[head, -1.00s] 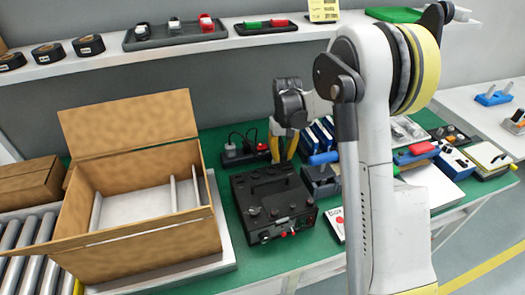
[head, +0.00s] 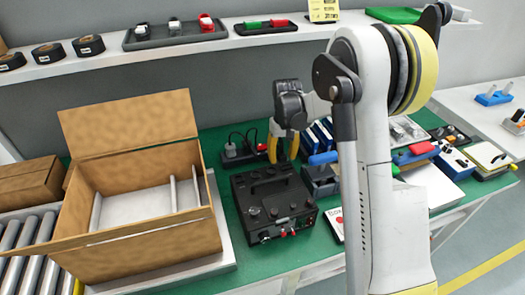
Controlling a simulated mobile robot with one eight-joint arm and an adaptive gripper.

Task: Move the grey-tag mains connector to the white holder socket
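A plug with a grey top (head: 230,149), which looks like the grey-tag mains connector, stands in a black socket strip (head: 244,160) on the green bench behind the black device. A black cable loops up from it. A red-marked plug (head: 262,148) sits at the strip's right end, close to my gripper's left finger. My gripper (head: 283,158) points down with its two yellow fingers apart, to the right of the strip. Nothing shows between the fingers. I cannot make out a white holder socket for certain.
A black device (head: 272,198) with knobs stands in front of the strip. An open cardboard box (head: 150,240) is at the left. Blue binders (head: 318,134) and a grey bin (head: 320,183) are close to the right. A shelf (head: 110,58) with trays runs above.

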